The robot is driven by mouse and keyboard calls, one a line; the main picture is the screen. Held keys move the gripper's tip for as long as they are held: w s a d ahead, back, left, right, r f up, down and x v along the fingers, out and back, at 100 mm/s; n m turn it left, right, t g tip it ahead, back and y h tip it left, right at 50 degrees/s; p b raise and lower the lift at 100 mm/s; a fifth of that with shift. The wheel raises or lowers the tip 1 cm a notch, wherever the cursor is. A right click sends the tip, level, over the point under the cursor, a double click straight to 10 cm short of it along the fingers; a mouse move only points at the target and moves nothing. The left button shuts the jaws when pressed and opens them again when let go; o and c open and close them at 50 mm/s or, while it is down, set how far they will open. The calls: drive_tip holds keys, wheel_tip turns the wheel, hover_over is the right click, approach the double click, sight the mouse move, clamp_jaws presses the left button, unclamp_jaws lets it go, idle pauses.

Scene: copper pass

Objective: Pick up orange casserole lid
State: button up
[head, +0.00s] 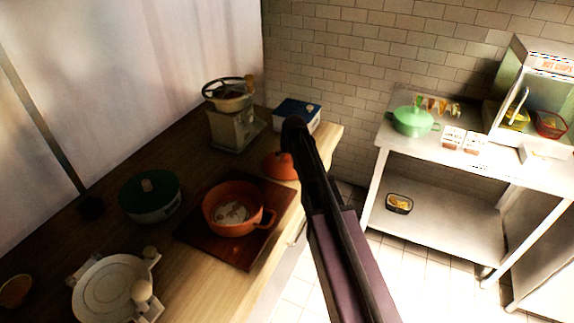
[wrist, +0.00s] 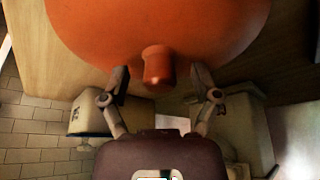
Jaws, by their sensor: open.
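The orange casserole lid (head: 277,166) lies on the wooden counter, just behind the orange pot, and is partly hidden by my arm in the head view. In the wrist view the orange lid (wrist: 215,30) fills the top of the picture, with its knob (wrist: 157,66) pointing towards my gripper. My gripper (wrist: 158,78) is open, one finger on each side of the knob. I see no clear contact between the fingers and the knob. The orange casserole pot (head: 232,211) stands open on a dark red board.
A dark green lidded pot (head: 150,195), a white dish (head: 105,290) and a grinder (head: 232,115) stand on the counter (head: 205,290). A blue and white box (head: 297,114) is behind the lid. A steel table (head: 480,165) with a green pot (head: 412,121) is at right.

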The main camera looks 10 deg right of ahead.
clamp_jaws()
idle(0.3)
drive_tip(key=shift+r, duration=0.2)
wheel_tip(320, 180, up, 4)
drive_tip(key=p, duration=0.4)
drive_tip(key=shift+f, duration=0.25)
drive_tip(key=s, duration=1)
drive_tip(key=s+a+r+p, duration=0.1)
drive_tip(key=s, duration=0.5)
